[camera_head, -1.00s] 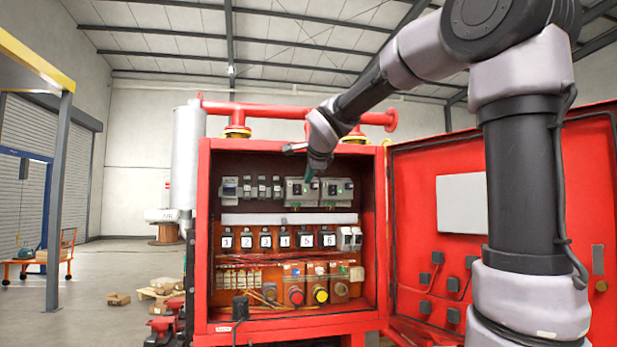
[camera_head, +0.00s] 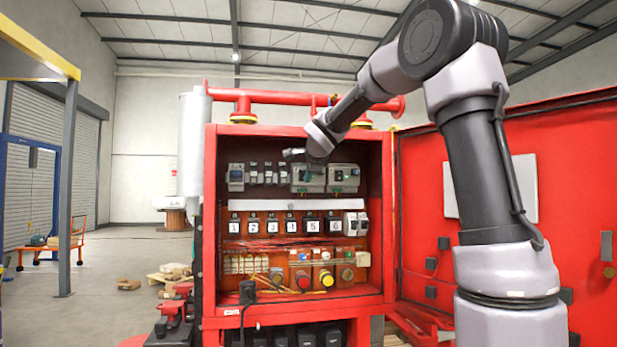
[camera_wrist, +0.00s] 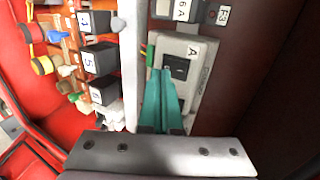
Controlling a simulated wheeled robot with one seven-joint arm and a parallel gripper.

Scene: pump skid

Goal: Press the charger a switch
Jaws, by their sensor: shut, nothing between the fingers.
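Charger A is a light grey module marked "A" (camera_wrist: 192,50) in the wrist view. In the head view, charger A (camera_head: 304,184) is the left of two grey modules in the top row of the red cabinet. Its black switch (camera_wrist: 178,65) sits in a dark square recess. My gripper (camera_wrist: 167,73) has slim teal fingers, closed together and empty. Their tips are over the switch's near edge; I cannot tell whether they touch it. In the head view my gripper (camera_head: 315,160) is in front of the charger's upper part, with the fingers mostly hidden.
A similar grey module (camera_head: 343,180) stands to the right. Small breakers (camera_head: 268,174) are to the left. A white duct (camera_wrist: 130,60) and numbered black relays (camera_wrist: 97,60) lie below. The open red door (camera_head: 570,170) is on the right, beside my arm.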

